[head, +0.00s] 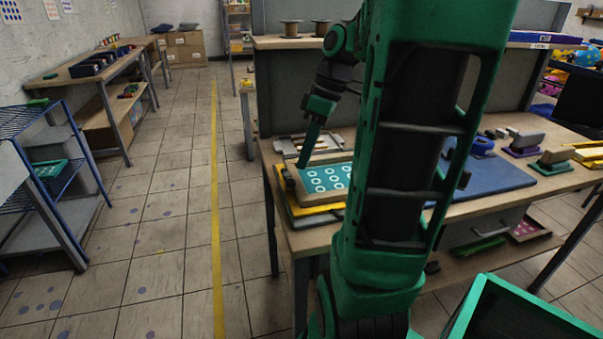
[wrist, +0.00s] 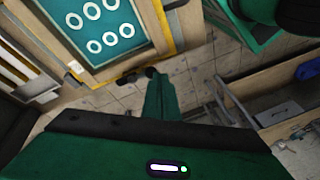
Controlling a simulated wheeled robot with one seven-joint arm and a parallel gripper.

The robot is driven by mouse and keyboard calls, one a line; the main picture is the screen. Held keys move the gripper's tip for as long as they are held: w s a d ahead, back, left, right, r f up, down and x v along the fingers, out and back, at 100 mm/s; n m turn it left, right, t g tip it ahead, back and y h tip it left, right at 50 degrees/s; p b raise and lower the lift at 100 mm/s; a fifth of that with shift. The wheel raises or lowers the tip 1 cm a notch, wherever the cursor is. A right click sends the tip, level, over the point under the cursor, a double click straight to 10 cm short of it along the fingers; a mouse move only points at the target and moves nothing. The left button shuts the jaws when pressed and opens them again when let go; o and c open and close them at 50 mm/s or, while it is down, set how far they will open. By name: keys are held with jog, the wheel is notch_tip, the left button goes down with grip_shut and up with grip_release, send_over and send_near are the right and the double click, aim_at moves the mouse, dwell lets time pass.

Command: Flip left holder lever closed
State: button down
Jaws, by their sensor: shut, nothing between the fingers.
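The printing frame (head: 328,177) lies on the workbench, with a teal sheet of white rings inside a wooden border. It also shows at the top of the wrist view (wrist: 103,32). A small dark holder part, seemingly the left lever (head: 289,179), is at the frame's left edge; whether it is up or down is unclear. My gripper (head: 300,164) points down over the frame's left side, fingers together and empty. In the wrist view the green fingers (wrist: 158,98) reach toward a dark piece (wrist: 128,79) by the yellow edge; contact cannot be told. My arm hides the frame's right side.
The workbench (head: 262,150) has a grey back panel. A green bin (head: 520,310) stands at the lower right. Open floor with a yellow line (head: 214,200) lies left of the bench.

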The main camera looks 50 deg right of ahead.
aim_at(288, 176)
jog(key=s+d+r+n+y, duration=0.1)
jog(key=d+n, duration=0.7)
jog(key=d, duration=0.1)
jog(key=shift+d+r, duration=0.3)
jog(key=shift+d, duration=0.1)
jog(key=shift+a, duration=0.1)
jog(key=x, duration=0.9)
jog(key=shift+w+a+f, duration=0.15)
jog(key=shift+w+a, duration=0.05)
jog(key=shift+a, duration=0.05)
jog(key=shift+w+a, duration=0.2)
jog(key=shift+a, duration=0.3)
jog(key=shift+w+a, duration=0.15)
jog(key=shift+a, duration=0.35)
jog(key=shift+w+a+r, duration=0.1)
jog(key=shift+w+a, duration=0.1)
jog(key=shift+a, duration=0.25)
jog(key=shift+w+a+r, duration=0.1)
jog(key=shift+w+a, duration=0.05)
jog(key=shift+a, duration=0.3)
jog(key=shift+s+t, duration=0.1)
jog(key=shift+t, duration=0.2)
